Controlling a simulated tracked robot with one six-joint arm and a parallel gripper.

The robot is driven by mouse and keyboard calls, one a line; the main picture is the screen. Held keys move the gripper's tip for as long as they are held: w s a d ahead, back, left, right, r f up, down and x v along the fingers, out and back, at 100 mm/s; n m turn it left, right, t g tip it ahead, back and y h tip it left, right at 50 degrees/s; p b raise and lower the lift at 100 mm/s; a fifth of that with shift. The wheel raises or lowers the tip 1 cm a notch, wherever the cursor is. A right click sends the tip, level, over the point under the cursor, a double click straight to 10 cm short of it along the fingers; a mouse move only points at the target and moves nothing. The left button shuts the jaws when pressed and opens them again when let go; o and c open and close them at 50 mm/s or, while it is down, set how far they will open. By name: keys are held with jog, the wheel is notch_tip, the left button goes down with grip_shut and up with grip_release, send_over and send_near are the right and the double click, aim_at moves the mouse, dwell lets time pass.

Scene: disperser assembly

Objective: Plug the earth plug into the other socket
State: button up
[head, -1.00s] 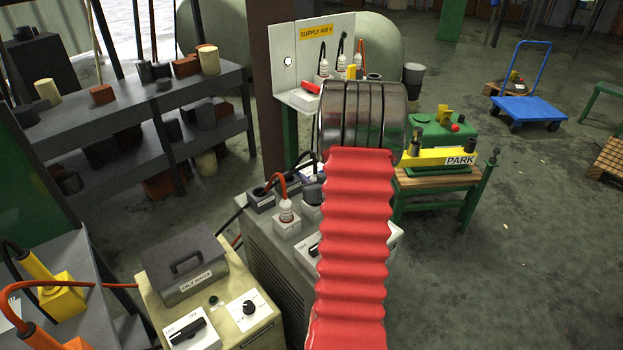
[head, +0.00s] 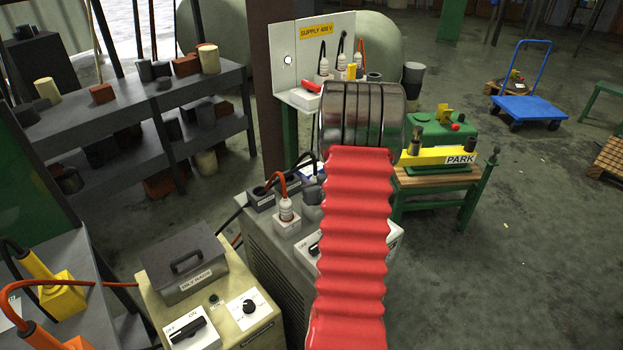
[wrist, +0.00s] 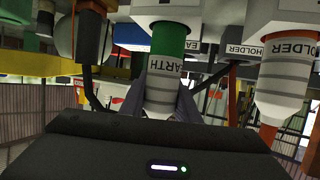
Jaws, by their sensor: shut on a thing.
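The earth plug (wrist: 162,86), a pale plug labelled EARTH with a green band, is between the fingers of my gripper (wrist: 170,102) in the wrist view. My gripper is shut on it. The plug's green end points up at a white socket housing (wrist: 165,10); I cannot tell whether it is seated in it. A HOLDER plug (wrist: 283,82) with an orange band is to its right. In the head view my red-sleeved arm hides the gripper and the earth plug.
The supply panel (head: 310,60) with several plugs stands behind my arm. A grey machine (head: 275,262) with a plug on an orange cable (head: 285,208) is below left. A beige unit (head: 225,318) is in front. A yellow PARK bar (head: 430,157) is right.

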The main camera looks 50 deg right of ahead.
jog(key=shift+f, duration=0.3)
jog(key=o, duration=1.3)
jog(key=v, duration=1.3)
jog(key=shift+s+a, duration=0.15)
jog(key=shift+s, duration=0.25)
